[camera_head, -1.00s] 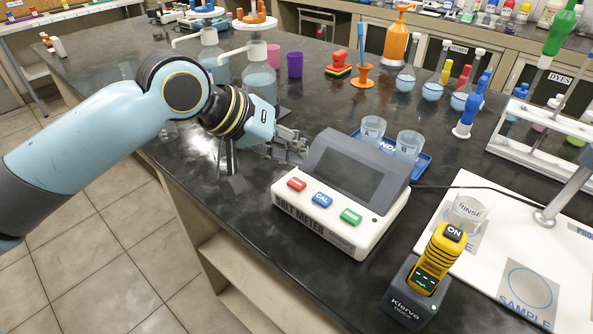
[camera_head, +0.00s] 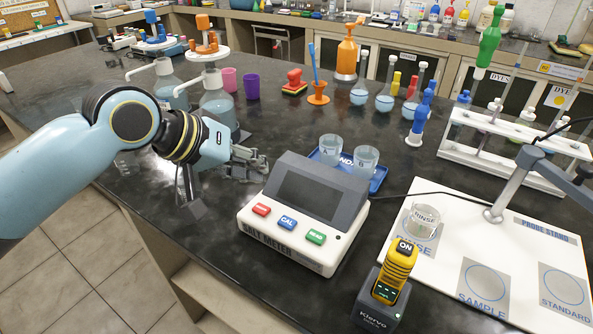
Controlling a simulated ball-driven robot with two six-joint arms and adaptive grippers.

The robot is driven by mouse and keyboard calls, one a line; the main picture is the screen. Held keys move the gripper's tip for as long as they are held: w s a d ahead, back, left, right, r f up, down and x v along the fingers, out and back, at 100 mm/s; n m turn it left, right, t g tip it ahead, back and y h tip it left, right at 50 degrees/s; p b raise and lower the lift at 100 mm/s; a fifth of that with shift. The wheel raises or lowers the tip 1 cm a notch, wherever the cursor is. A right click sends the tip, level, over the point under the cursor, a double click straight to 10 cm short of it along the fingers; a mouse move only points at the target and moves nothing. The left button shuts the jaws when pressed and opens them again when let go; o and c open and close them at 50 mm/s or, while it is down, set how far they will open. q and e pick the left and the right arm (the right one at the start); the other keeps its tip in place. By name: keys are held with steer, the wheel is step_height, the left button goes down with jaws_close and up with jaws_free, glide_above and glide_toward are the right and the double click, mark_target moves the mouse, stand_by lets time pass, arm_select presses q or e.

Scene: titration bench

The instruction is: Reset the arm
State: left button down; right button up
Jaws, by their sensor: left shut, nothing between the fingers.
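My left arm comes in from the left, low over the bench's near left edge. Its gripper (camera_head: 250,165) is shut and empty, pointing right, just left of the salt meter (camera_head: 303,215). The salt meter is a white box with a dark sloped screen and red, blue and green buttons. I cannot tell if the fingers touch its side. My right gripper is not in view.
Two beakers (camera_head: 364,162) stand on a blue tray (camera_head: 379,178) behind the meter. A yellow device (camera_head: 395,270) sits in a dock (camera_head: 378,312) at front. A rinse beaker (camera_head: 424,220) stands on the white probe stand (camera_head: 470,236).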

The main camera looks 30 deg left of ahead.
arm_select(q)
steer(key=s+f+m+g+y, duration=0.3)
steer(key=s+m+g+y, duration=0.15)
steer(key=s, duration=1.55)
step_height(320, 180, down, 35)
steer(key=s+a+g+b, duration=0.2)
steer(key=a+b, duration=0.1)
steer(key=b, duration=0.3)
steer(key=s+f+b, duration=0.4)
steer(key=s+f, duration=1.4)
steer(key=shift+a+f+g+b, duration=0.2)
steer(key=shift+a+g+b, duration=0.1)
steer(key=shift+a+g, duration=0.15)
